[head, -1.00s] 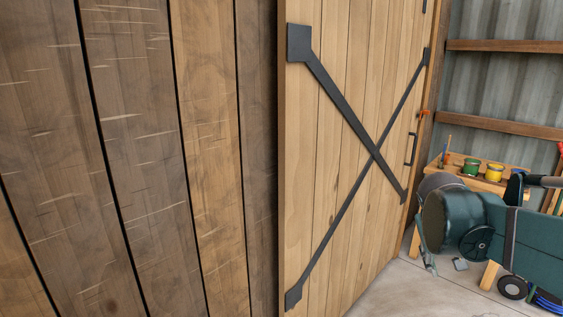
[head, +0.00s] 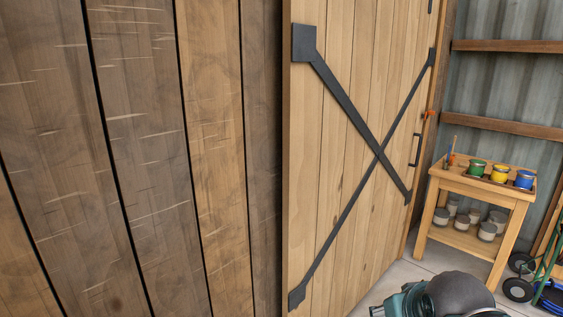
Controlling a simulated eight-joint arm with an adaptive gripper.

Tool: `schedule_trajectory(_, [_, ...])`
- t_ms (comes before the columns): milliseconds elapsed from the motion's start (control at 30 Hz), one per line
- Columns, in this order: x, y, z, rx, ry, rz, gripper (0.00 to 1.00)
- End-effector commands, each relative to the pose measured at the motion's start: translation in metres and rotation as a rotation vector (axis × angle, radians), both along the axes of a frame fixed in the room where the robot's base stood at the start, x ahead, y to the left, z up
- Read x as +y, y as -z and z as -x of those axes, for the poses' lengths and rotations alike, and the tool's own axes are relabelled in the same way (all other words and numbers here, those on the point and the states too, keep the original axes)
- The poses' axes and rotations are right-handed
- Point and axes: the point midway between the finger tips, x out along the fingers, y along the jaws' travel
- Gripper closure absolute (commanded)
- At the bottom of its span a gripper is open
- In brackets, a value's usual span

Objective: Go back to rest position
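Part of my arm shows at the bottom right of the head view, as teal and dark grey links cut off by the lower edge. My gripper cannot be made out in this view, so its fingers and anything in them are hidden. A light wooden door (head: 343,140) with black metal cross straps stands in the middle of the view. Its dark handle (head: 415,149) is on the right side, with a small orange piece (head: 428,115) above it.
A wooden cart (head: 462,243) stands at the right, with green (head: 477,168), yellow (head: 501,174) and blue (head: 524,180) pots on top and several grey pots below. A green-framed trolley with black wheels (head: 517,290) is beside it. A dark plank wall (head: 130,150) fills the left.

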Motion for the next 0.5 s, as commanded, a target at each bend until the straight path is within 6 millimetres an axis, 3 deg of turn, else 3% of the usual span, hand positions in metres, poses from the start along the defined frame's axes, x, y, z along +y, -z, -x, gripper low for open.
schedule_trajectory(200, [0.024, 0.012, 0.019, -0.026, -0.031, -0.049, 0.59])
schedule_trajectory(500, [0.031, 0.016, 0.025, -0.035, -0.041, -0.066, 0.59])
